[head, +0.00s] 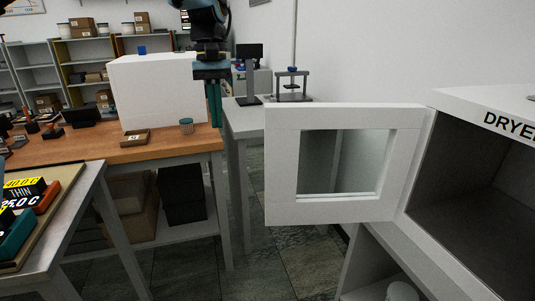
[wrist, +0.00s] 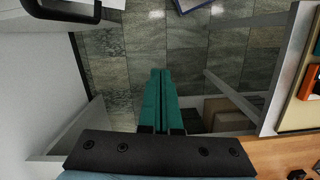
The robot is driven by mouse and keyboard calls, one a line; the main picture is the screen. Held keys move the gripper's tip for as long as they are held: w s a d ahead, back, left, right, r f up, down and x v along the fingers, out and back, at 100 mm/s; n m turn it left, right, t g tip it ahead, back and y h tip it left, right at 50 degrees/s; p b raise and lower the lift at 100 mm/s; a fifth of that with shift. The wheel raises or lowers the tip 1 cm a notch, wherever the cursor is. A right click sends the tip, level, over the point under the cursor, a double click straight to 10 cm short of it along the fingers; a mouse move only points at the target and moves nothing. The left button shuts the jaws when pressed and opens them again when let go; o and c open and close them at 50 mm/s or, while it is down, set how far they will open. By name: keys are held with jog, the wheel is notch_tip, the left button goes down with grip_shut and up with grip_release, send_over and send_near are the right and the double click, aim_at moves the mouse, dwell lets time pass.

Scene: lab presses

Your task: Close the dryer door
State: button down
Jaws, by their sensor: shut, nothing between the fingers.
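The dryer (head: 480,101) is a white box at the right of the head view, labelled "DRYER", with a dark interior showing. Its white door (head: 281,170), with a square window, stands wide open, swung out to the left from the front opening. My gripper (head: 215,126) has green fingers and hangs pointing down, up and to the left of the door, apart from it. The fingers are shut together and empty. In the wrist view the fingers (wrist: 161,72) point over the floor. I cannot tell for certain whether the door shows in that view.
A wooden bench (head: 175,148) with a large white box (head: 155,90) stands behind at left. A metal table with a tray (head: 62,186) is at near left. A small press (head: 291,87) stands behind the door. Tiled floor (head: 285,262) lies between the tables and the dryer.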

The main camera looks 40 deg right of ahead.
aim_at(268, 150)
jog(key=s+d+r+m, duration=0.1)
jog(key=s+d+r, duration=0.3)
jog(key=s+d, duration=0.4)
jog(key=shift+g+y, duration=0.3)
jog(key=shift+y, duration=0.1)
jog(key=shift+s+a+f+p, duration=0.45)
jog(key=shift+s+f, duration=0.3)
jog(key=shift+f, duration=0.85)
jog(key=shift+s+a+f+p, duration=0.3)
jog(key=shift+s+a+f, duration=0.35)
jog(key=shift+f, duration=0.9)
jog(key=shift+s+a+f+p, duration=0.35)
jog(key=shift+s+f, duration=0.5)
jog(key=shift+f, duration=0.75)
